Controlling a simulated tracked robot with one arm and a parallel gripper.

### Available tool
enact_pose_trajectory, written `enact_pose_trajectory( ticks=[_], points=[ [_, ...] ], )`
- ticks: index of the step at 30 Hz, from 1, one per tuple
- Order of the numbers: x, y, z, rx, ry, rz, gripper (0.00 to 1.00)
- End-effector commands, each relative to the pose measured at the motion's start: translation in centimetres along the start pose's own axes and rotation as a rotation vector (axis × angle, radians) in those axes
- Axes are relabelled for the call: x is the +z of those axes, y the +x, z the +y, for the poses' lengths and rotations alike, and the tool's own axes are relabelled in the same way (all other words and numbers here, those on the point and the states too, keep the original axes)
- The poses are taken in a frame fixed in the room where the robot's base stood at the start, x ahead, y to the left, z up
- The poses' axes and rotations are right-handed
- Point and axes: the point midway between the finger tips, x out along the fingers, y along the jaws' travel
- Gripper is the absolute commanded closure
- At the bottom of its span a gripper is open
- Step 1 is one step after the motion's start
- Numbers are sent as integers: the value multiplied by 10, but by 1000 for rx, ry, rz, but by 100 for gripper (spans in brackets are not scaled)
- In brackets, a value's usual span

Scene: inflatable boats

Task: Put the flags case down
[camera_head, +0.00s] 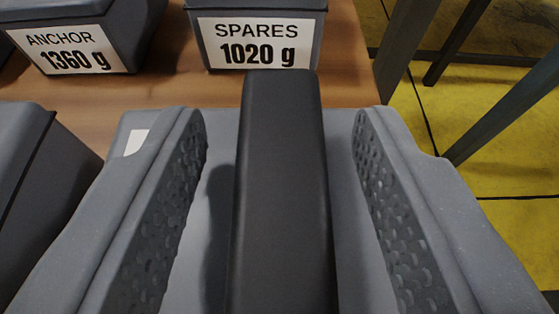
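My gripper (281,118) is open, with one dimpled finger pad on each side of a black bar-shaped handle (282,190). A gap shows between the handle and each pad, so neither finger touches it. The handle runs along the top of a grey case (341,135), whose lid shows between the fingers. The case appears to stand on the wooden table (165,92), though its underside is hidden. No name can be read on this case, so I cannot tell from the picture that it is the flags case.
Behind stand a dark case labelled SPARES 1020 g (258,42) and one labelled ANCHOR 1360 g (70,48). Another dark grey case (45,165) is close at the left. The table's edge is at the right, with yellow floor (510,150) and dark metal legs beyond.

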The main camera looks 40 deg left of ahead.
Motion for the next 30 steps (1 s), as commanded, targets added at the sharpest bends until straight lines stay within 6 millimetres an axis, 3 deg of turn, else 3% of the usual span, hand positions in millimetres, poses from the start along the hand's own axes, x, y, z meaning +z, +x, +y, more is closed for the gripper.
enact_pose_trajectory(
  ticks=[7,11,24,30],
  points=[
    [-1,-1,0,1,1,0,57],
    [-2,-12,1,2,1,1,57],
    [-4,-90,2,3,1,0,57],
    [-1,-112,1,3,3,-2,57]
  ],
)
